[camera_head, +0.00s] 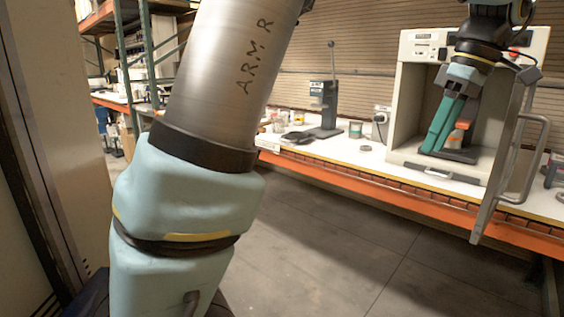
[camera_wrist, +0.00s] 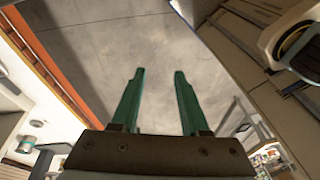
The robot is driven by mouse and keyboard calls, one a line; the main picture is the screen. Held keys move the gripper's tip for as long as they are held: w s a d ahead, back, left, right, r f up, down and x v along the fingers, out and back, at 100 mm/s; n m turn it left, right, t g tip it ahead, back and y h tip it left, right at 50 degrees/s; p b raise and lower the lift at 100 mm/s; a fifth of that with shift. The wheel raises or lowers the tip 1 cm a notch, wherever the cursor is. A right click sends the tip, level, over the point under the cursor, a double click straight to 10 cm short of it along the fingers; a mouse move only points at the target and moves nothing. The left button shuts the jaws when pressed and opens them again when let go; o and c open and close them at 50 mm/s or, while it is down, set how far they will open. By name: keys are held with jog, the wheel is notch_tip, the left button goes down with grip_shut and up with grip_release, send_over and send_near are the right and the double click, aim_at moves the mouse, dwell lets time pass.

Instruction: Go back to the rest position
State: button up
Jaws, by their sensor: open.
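My gripper (camera_head: 438,138) hangs at the right of the head view, its green fingers pointing down in front of the open white machine. In the wrist view my gripper (camera_wrist: 158,72) is open, with two separate green fingers and only grey floor seen between them. My arm fills the left middle of the head view and hides part of the room behind it.
The white machine (camera_head: 410,80) stands on the orange-edged bench (camera_head: 350,175), its door (camera_head: 512,165) swung open. Inside are an orange part (camera_head: 463,126) and a dark plate (camera_head: 462,156). A dark press-like device (camera_head: 323,100) stands left. The floor (camera_head: 330,240) is clear.

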jog(key=w+a+f+m+h, duration=0.1)
jog(key=w+a+f, duration=0.25)
jog(key=a, duration=0.25)
jog(key=w+a+f+m, duration=0.2)
jog(key=a+f, duration=0.3)
jog(key=a, duration=0.1)
jog(key=w+a+f+m+h, duration=0.1)
jog(key=w+a+f, duration=0.1)
jog(key=a+f, duration=0.3)
jog(key=s+a+f+m, duration=0.2)
jog(key=a+f, duration=0.2)
jog(key=a, duration=0.4)
jog(key=s+a+f+m+h, duration=0.1)
jog(key=s+a+f+m, duration=0.1)
jog(key=a, duration=0.7)
jog(key=shift+s+a+f+m+t, duration=0.3)
jog(key=shift+s+f, duration=0.1)
jog(key=shift+f, duration=0.5)
